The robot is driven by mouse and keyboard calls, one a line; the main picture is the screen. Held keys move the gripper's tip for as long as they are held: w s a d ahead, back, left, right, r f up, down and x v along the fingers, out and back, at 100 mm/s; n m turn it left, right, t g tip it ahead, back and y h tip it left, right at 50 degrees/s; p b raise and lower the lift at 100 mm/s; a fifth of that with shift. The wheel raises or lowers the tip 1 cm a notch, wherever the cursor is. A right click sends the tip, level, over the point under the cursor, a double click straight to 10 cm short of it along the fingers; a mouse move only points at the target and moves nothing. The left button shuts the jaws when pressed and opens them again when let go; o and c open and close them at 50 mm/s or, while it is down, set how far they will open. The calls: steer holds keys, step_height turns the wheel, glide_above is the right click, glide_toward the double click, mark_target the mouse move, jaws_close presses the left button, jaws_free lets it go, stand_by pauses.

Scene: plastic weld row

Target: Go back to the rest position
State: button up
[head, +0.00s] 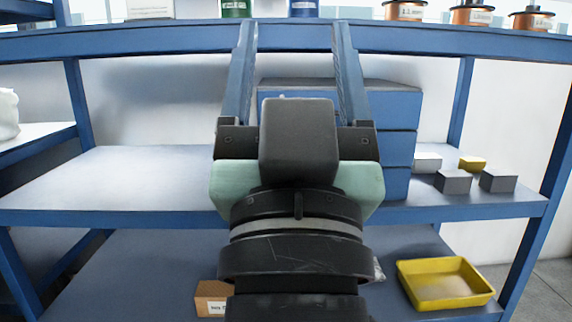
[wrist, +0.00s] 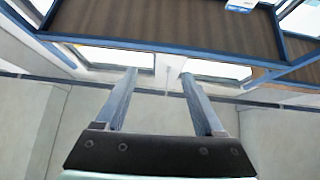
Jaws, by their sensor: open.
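My gripper (head: 292,28) is in the middle of the head view, in front of the blue shelf rack. Its two long blue fingers stand wide apart and point up and away, reaching the height of the top shelf edge. Nothing is between them. The wrist view also shows the gripper (wrist: 158,72), open and empty, against a pale wall and windows. My wrist and gripper body hide part of the middle shelf and of the blue drawer unit (head: 398,105).
The rack's top shelf (head: 420,42) carries spools and cans. The middle shelf (head: 110,180) is bare on the left; small grey blocks (head: 453,181) and a yellow block (head: 472,163) are right. Below are a yellow tray (head: 445,283) and a cardboard box (head: 212,298).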

steer(key=s+r+p, duration=0.2)
steer(key=r+p, duration=1)
steer(key=r, duration=0.1)
steer(key=s+r+t+p, duration=0.1)
steer(key=r+p, duration=1.1)
steer(key=r, duration=0.2)
steer(key=shift+s+a+p, duration=0.3)
steer(key=shift+s+a, duration=0.05)
steer(key=shift+f, duration=0.1)
stand_by(0.4)
